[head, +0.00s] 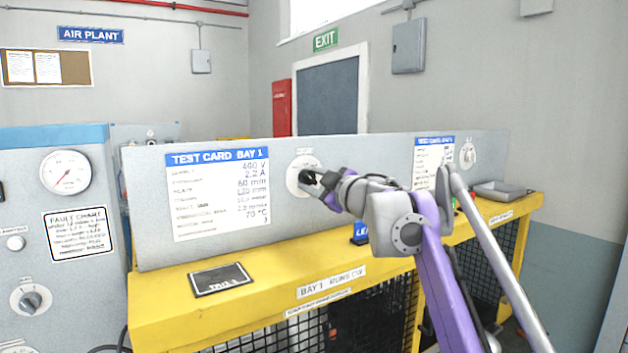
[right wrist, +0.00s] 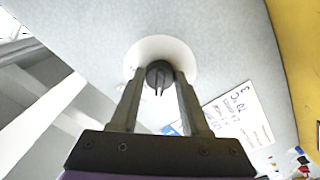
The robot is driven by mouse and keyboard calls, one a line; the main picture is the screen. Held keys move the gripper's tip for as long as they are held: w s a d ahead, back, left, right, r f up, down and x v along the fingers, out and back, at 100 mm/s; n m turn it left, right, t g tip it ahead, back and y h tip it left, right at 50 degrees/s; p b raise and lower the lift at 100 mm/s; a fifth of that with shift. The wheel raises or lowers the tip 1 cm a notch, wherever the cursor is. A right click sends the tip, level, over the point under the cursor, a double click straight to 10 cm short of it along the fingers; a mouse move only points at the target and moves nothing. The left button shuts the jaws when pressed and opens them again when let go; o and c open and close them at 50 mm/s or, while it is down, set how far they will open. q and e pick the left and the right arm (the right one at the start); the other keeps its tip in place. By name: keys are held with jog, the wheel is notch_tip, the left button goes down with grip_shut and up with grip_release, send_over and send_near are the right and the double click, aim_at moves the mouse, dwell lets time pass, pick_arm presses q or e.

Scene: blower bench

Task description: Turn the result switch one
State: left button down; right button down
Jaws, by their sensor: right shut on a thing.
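The result switch at bay 1 is a round white plate (head: 304,161) with a dark knob, on the grey upright panel right of the bay 1 test card. My right gripper (head: 311,179) is at this switch and hides most of the knob in the head view. In the right wrist view, the dark round knob (right wrist: 160,74) sits in front of the white plate (right wrist: 178,48), between the tips of my right gripper (right wrist: 159,88). The gripper is shut on the knob. My left gripper is not in view.
The bay 1 test card (head: 218,190) is left of the switch. A second switch (head: 467,154) is farther right beside another card (head: 433,162). A dark plate (head: 220,279) lies on the yellow bench ledge (head: 165,309). A grey tray (head: 505,191) is at the right end.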

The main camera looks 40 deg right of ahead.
dwell(0.4)
jog(key=shift+c, duration=1.9)
grip_release()
jog(key=shift+s, duration=0.1)
jog(key=shift+s+f, duration=0.1)
jog(key=shift+s, duration=0.25)
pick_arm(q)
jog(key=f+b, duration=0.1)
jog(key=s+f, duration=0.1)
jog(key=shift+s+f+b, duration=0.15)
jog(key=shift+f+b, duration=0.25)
pick_arm(e)
jog(key=s+a, duration=0.1)
jog(key=s, duration=0.8)
jog(key=shift+s, duration=0.4)
jog(key=shift+a, duration=0.1)
